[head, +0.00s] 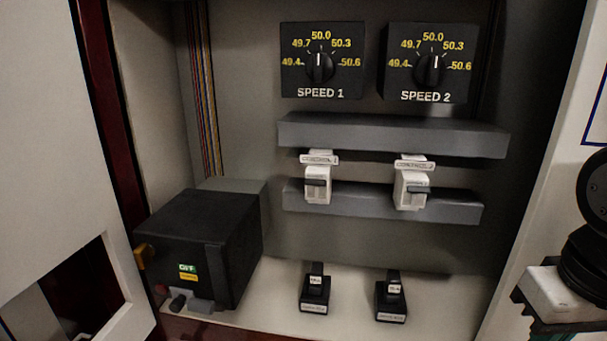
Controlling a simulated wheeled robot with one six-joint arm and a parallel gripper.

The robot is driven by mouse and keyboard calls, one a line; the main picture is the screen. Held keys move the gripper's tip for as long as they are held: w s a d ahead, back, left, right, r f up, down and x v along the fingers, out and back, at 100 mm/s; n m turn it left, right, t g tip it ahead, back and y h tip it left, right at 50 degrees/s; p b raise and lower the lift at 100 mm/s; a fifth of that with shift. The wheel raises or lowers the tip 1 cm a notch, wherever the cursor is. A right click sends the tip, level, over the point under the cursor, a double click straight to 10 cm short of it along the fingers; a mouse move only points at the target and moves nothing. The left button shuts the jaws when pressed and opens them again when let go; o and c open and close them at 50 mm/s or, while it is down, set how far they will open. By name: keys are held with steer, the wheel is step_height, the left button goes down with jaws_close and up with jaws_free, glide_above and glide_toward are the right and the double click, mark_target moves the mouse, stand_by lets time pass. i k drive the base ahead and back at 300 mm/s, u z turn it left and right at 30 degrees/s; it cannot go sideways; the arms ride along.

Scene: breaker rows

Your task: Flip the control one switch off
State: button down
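The control one switch (317,188) is a small white breaker with a dark grey toggle, in the middle of the open cabinet. A white label that seems to read CONTROL 1 (319,159) sits just above it. Its toggle crosses the upper half of the body; I cannot tell from this whether it is on or off. A similar white breaker (411,191) with its own label (414,163) is to its right.
SPEED 1 (321,62) and SPEED 2 (430,65) dials are above. Grey rails (390,136) run above and behind the breakers. A black box (205,245) is at lower left; two small black levers (314,290) (391,298) stand below. Space before the breakers is clear.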

mark_target(314, 183)
steer(key=u, duration=1.3)
steer(key=k, duration=1.35)
steer(key=u, duration=0.25)
steer(key=i, duration=0.35)
steer(key=z, duration=0.8)
steer(key=i, duration=0.65)
steer(key=z, duration=0.35)
